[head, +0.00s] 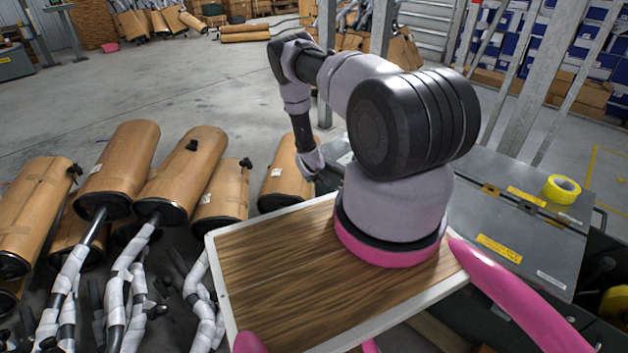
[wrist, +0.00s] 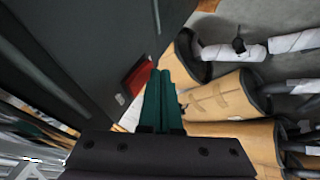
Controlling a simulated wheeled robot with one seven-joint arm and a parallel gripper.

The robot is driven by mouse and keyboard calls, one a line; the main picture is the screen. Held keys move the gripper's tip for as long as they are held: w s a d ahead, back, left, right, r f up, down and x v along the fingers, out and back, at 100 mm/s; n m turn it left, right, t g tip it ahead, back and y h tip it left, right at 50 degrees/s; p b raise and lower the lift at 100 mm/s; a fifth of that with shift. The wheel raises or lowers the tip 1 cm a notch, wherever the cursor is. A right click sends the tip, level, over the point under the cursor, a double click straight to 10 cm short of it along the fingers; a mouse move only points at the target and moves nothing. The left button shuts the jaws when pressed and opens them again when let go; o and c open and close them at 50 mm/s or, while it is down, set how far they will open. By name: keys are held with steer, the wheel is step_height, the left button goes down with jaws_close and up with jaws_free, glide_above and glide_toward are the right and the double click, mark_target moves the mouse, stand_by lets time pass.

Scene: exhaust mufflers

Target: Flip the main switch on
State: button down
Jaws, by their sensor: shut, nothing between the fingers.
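My gripper (wrist: 160,76) shows in the wrist view as two dark green fingers, pressed together and empty. A red part (wrist: 137,77) is on a dark panel (wrist: 85,45), just left of the fingertips. It may be the main switch, but its shape and position are too small to tell. The fingertips look close to it; I cannot tell whether they touch. In the head view, my arm reaches forward and bends down beside the grey cabinet; the fingers and the red part are hidden there.
Cardboard-wrapped mufflers (head: 184,175) with wrapped pipes crowd the floor at left; some show right of the fingers in the wrist view (wrist: 220,97). A grey cabinet top (head: 500,215) with yellow tape (head: 562,188) lies at right. Metal posts rise behind it. Open floor is far left.

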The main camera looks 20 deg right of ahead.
steer(key=shift+f, duration=0.1)
steer(key=shift+d+h, duration=0.25)
steer(key=shift+h, duration=0.05)
stand_by(0.4)
